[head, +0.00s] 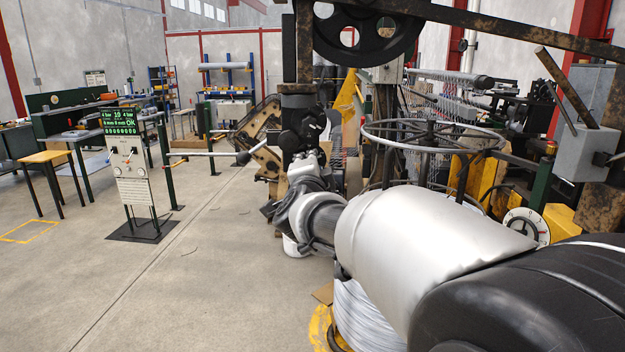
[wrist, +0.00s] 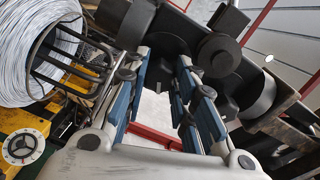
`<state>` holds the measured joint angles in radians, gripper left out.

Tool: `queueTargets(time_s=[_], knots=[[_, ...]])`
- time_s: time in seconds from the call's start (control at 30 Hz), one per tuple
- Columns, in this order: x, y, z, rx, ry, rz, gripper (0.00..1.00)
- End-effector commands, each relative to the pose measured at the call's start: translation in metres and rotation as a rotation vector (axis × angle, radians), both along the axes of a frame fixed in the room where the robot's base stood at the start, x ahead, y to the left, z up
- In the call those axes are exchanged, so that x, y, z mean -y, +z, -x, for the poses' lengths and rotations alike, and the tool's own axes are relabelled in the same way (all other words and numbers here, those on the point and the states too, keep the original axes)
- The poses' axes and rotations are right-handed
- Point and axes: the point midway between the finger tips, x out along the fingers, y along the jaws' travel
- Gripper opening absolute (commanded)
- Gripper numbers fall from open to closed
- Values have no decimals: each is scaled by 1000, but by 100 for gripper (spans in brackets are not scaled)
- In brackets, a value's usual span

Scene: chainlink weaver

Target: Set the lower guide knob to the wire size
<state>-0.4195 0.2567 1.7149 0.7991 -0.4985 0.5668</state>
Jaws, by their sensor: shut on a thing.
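My gripper (wrist: 165,62) points up in the wrist view, its blue-padded fingers spread around a gap. Its fingertips reach a dark guide assembly (wrist: 215,55), with black blocks and round parts. The gripper is shut on what appears to be the lower guide knob; its outline is mostly hidden among the dark parts, and its setting cannot be read. In the head view my gripper (head: 303,150) is at the lower end of the dark post (head: 297,75), partly hidden by my wrist. A green display panel (head: 122,122) stands to the left; its small text is hard to read.
A wire coil (wrist: 40,45) sits at the left in the wrist view, near a white dial (wrist: 23,147). In the head view a round metal rim (head: 432,135) and the weaving machine fill the right. A horizontal bar (head: 205,154) stands left of the post. The floor at left is mostly clear.

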Motion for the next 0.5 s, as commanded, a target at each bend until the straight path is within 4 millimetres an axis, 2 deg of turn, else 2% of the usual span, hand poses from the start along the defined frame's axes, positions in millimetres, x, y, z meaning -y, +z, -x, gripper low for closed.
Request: queueTargets(time_s=[0.03,0.5], knots=[[0,-4,0,-5,0,-44,1],[1,-2,0,-44,-1,-488,1]])
